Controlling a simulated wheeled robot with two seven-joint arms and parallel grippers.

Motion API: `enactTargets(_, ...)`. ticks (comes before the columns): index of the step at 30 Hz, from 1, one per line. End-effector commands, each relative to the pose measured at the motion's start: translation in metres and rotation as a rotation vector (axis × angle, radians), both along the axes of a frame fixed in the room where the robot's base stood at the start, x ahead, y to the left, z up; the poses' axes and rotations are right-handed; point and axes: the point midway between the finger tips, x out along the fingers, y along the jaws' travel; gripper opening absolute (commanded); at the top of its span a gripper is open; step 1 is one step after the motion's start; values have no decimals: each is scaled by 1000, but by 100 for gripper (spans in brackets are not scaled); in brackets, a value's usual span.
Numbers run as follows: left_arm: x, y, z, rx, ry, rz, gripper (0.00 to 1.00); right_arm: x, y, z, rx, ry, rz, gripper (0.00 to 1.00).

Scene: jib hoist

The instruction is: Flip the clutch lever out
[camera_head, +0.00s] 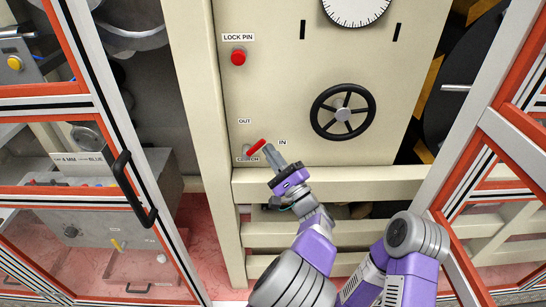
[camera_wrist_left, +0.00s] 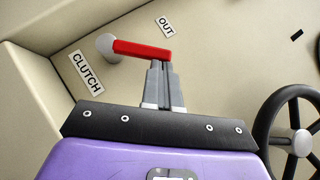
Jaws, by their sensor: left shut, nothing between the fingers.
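The clutch lever (camera_head: 257,146) is a short red bar on a grey pivot on the cream panel. It points up and right, toward the IN label (camera_head: 282,142); the OUT label (camera_head: 245,121) is above it. My left gripper (camera_head: 268,150) is shut and empty, with its fingertips right by the lever's free end. In the left wrist view the red lever (camera_wrist_left: 142,49) runs from its grey pivot (camera_wrist_left: 107,46) to just beyond the closed fingertips (camera_wrist_left: 159,65). I cannot tell if they touch.
A black handwheel (camera_head: 343,112) stands out from the panel to the right of the lever. A red lock pin button (camera_head: 238,57) and a white dial (camera_head: 356,8) are higher up. Open orange-framed doors with a black handle (camera_head: 133,190) flank the panel.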

Motion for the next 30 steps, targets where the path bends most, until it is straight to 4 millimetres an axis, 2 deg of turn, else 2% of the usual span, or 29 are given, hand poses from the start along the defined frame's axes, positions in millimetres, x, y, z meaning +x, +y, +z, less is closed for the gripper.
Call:
enactTargets(6, 0, 7, 16, -211, -2, 0, 0, 0, 0, 4, 0, 0, 0, 53)
enactTargets(18, 0, 23, 34, -555, -1, 1, 0, 0, 0, 3, 0, 0, 0, 53)
enactTargets(30, 0, 34, 42, -742, 0, 0, 0, 0, 0, 0, 0, 0, 0, 53)
